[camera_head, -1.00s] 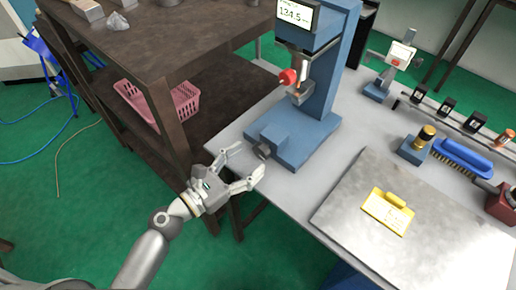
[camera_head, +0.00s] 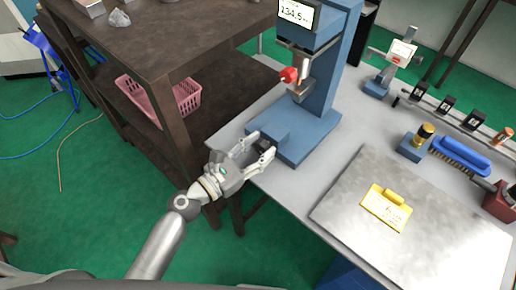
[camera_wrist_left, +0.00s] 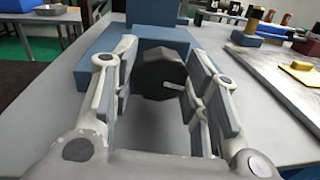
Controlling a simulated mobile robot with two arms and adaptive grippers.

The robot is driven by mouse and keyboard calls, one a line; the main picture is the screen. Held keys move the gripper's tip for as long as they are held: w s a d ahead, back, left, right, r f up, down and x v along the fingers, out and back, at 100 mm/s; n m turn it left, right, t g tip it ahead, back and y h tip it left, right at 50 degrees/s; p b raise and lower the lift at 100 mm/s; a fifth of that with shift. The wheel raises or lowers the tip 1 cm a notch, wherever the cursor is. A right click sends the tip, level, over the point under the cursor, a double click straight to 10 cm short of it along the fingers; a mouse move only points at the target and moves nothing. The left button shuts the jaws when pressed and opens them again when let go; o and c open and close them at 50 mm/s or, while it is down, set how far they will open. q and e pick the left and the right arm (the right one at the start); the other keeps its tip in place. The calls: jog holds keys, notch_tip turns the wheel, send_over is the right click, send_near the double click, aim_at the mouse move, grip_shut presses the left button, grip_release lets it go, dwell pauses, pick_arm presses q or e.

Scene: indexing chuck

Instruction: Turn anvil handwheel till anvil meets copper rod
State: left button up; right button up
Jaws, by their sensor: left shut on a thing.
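The blue bench instrument (camera_head: 310,130) stands at the table's left end, with a display (camera_head: 298,12) reading about 134.5 and a red part (camera_head: 289,75) on its column. The dark faceted anvil handwheel (camera_wrist_left: 158,75) sits on the front of its blue base, centred in the left wrist view. My left gripper (camera_head: 262,144) is shut on the handwheel, one finger on each side. In the head view the fingers partly hide the wheel. The anvil and copper rod are too small to tell apart near the column. My right gripper is out of view.
A metal plate (camera_head: 350,215) with a yellow block (camera_head: 386,207) covers the table's right front. A blue brush (camera_head: 462,150), a brass-topped block (camera_head: 411,147) and a rail of small parts stand behind it. A brown bench (camera_head: 190,45) with a pink basket (camera_head: 187,98) is at left.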

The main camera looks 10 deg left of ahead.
pick_arm(q)
jog(key=shift+m, duration=0.4)
jog(key=m, duration=0.2)
jog(key=shift+d+m, duration=0.1)
jog(key=shift+m, duration=0.2)
jog(key=shift+s+m, duration=0.1)
jog(key=shift+m, duration=1.4)
jog(key=shift+m+y, duration=0.3)
jog(key=o, duration=1)
jog(key=shift+f, duration=0.1)
